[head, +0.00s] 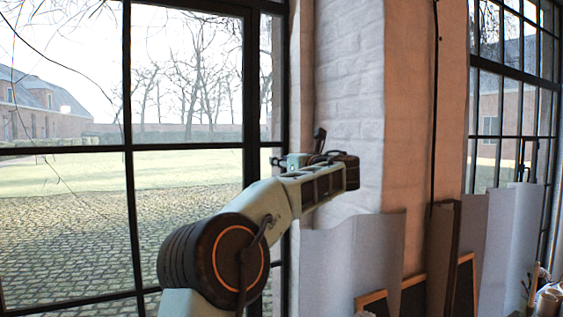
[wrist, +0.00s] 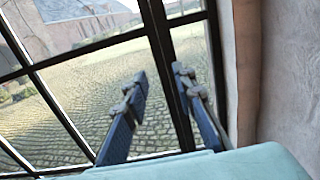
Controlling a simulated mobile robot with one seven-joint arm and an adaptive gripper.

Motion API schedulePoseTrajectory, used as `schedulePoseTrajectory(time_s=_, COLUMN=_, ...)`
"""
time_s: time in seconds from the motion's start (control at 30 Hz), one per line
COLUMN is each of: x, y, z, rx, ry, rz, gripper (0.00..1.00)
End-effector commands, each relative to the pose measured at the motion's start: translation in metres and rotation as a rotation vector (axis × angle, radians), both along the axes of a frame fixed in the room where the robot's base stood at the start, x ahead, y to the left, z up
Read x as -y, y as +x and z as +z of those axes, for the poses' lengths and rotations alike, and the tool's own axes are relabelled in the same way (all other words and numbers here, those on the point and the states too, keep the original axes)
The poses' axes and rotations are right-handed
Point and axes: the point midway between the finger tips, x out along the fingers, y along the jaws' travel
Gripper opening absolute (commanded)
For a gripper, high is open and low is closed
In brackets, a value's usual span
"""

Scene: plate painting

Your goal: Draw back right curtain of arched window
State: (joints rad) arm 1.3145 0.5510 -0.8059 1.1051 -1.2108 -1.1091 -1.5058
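No curtain is clearly recognisable in either view. The arched window is not identifiable either; a large dark-framed window (head: 128,150) fills the left of the head view, and its top is cut off. Its frame also shows in the wrist view (wrist: 166,60). My gripper (wrist: 159,74) is open and empty, with its two dark blue fingers apart. A dark upright window bar shows behind the fingers; whether they touch it I cannot tell. In the head view my wrist is beside the white brick pillar, and the fingers are mostly hidden.
The white brick pillar (head: 345,80) stands right of the window. A second dark-framed window (head: 505,75) is at the far right. Pale grey sheets (head: 355,262) and framed boards (head: 413,298) lean below. Pots or jars (head: 548,300) are at the lower right corner.

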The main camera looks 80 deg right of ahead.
Motion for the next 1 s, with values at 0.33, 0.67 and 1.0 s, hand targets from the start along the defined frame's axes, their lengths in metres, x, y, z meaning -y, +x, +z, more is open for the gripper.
schedulePoseTrajectory(time_s=0.33, x=-0.052, y=-0.041, z=0.002, rx=0.003, ry=-0.003, rz=-0.003, gripper=0.25)
schedulePoseTrajectory(time_s=0.67, x=-0.087, y=-0.068, z=0.001, rx=0.001, ry=-0.002, rz=-0.001, gripper=0.25)
schedulePoseTrajectory(time_s=1.0, x=-0.090, y=-0.070, z=0.001, rx=0.001, ry=-0.002, rz=0.000, gripper=0.25)
